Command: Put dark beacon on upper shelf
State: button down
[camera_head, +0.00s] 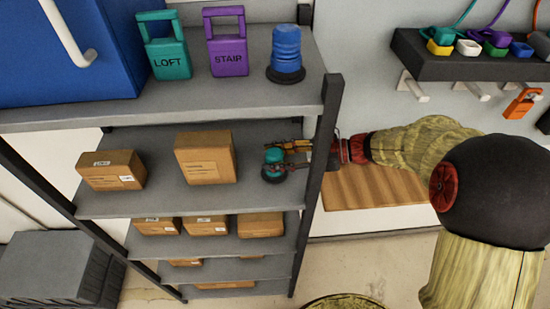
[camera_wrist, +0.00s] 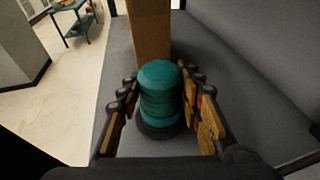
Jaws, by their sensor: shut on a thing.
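A teal ribbed beacon with a black round base (camera_head: 273,156) stands upright at the right end of the second shelf board (camera_head: 150,199). It fills the middle of the wrist view (camera_wrist: 160,95). My gripper (camera_head: 290,150) reaches in from the right, with its fingers on both sides of the beacon, shut on it. The base appears to be at board level; I cannot tell if it touches. A blue ribbed beacon with a dark base (camera_head: 286,52) stands at the right of the top shelf board (camera_head: 225,98). Neither beacon body looks black.
A teal LOFT tag (camera_head: 169,60) and purple STAIR tag (camera_head: 229,55) stand left of the blue beacon. A blue case (camera_head: 70,60) fills the top left. A cardboard box (camera_head: 205,158) stands left of my gripper. A dark shelf post (camera_head: 323,140) is close to my arm.

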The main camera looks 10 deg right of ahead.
jog(key=shift+f, duration=0.15)
jog(key=c, duration=1.3)
grip_release()
jog(key=shift+f, duration=0.1)
jog(key=shift+o, duration=0.4)
jog(key=shift+r, duration=0.2)
jog(key=v, duration=1.2)
jog(key=shift+s+d+f, duration=0.1)
